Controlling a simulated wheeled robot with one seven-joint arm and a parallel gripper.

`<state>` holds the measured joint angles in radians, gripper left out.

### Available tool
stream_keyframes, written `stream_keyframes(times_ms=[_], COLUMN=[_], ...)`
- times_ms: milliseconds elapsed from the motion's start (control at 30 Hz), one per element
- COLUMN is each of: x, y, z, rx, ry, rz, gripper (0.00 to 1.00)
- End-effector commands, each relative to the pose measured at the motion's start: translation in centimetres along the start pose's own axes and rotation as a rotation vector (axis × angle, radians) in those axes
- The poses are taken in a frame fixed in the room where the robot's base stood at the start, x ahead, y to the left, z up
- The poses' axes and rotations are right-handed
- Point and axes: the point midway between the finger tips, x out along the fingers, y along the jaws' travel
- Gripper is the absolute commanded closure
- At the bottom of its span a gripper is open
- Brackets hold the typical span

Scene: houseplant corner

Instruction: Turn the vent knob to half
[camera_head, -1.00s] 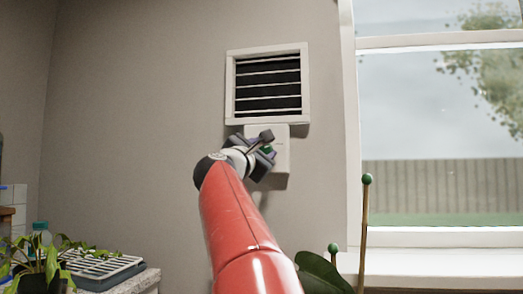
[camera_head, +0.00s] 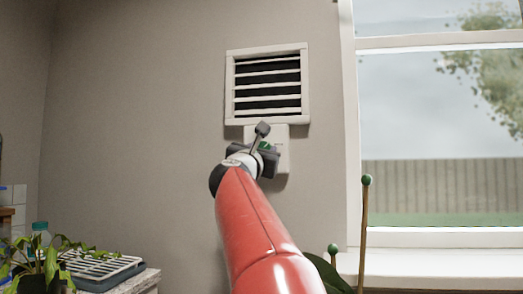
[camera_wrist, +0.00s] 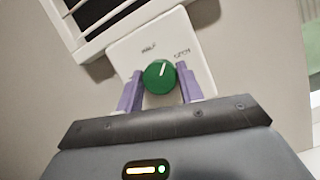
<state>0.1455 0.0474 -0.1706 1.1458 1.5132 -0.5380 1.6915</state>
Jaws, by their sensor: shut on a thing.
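The green vent knob (camera_wrist: 158,80) sits on a white control plate (camera_wrist: 186,40), also seen below the vent in the head view (camera_head: 282,160). My gripper (camera_wrist: 160,88) has its two purple fingers shut on the knob, one on each side. The white pointer line on the knob aims up and slightly right, between two printed labels. The upper-left label appears to read "HALF" and the right one "OPEN", though both are blurred. In the head view my gripper (camera_head: 262,150) covers most of the knob.
The white wall vent (camera_head: 231,90) above the plate has its slats partly tilted, with dark gaps between. A window (camera_head: 440,110) is at right. Green-tipped plant stakes (camera_head: 365,210) rise at lower right. A potted plant (camera_head: 45,262) and a grey tray (camera_head: 105,270) are at lower left.

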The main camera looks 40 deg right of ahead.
Motion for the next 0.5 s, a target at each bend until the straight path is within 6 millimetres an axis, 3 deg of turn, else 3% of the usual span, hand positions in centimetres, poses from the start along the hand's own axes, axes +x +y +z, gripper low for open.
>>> stream_keyframes(times_ms=[500], x=[0.12], y=[-0.13], z=[0.30], rx=[-0.455], ry=[0.024], rz=[0.169], gripper=[0.86])
